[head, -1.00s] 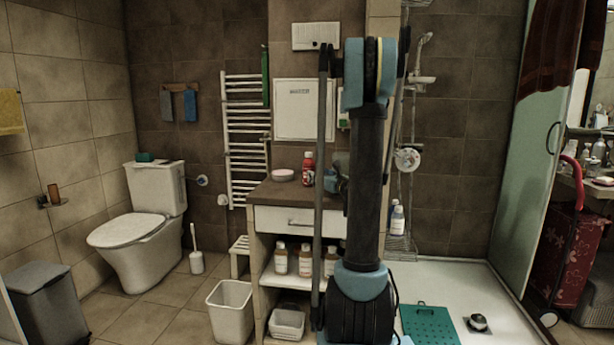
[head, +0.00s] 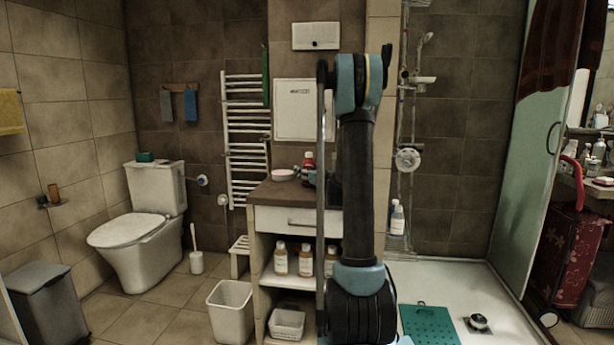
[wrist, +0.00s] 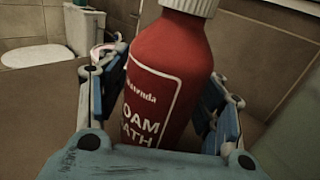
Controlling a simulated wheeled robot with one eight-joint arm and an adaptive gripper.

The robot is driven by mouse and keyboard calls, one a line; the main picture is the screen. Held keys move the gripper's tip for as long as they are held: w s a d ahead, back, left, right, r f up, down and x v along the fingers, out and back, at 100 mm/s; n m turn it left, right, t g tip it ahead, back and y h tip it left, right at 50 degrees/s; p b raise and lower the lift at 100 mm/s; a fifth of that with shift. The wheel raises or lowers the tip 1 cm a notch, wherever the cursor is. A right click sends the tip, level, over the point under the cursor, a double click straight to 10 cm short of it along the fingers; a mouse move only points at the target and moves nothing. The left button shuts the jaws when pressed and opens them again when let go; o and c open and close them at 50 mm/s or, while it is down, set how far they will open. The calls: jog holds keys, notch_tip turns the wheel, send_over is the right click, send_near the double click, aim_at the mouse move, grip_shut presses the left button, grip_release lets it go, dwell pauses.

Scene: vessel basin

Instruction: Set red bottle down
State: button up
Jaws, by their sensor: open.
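The red bottle (head: 309,162) has a white cap and stands at the back of the brown counter top (head: 285,192). In the wrist view the red bottle (wrist: 172,70) fills the middle, with its "foam bath" label facing me. My gripper (wrist: 166,80) is open, with one finger on each side of the bottle. I cannot tell whether either finger touches it. The bottle's base is hidden in the wrist view. In the head view my gripper (head: 318,178) is partly hidden behind my arm and covers the lower bottle.
A pink soap dish (head: 283,175) sits left of the bottle on the counter. Several bottles (head: 305,260) stand on the shelf below. A towel radiator (head: 245,140) and a white wall box (head: 300,110) are behind. The counter's front left is clear.

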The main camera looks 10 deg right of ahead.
jog(key=shift+w+a, duration=0.3)
jog(key=shift+w, duration=0.35)
jog(key=c, duration=1.3)
grip_shut()
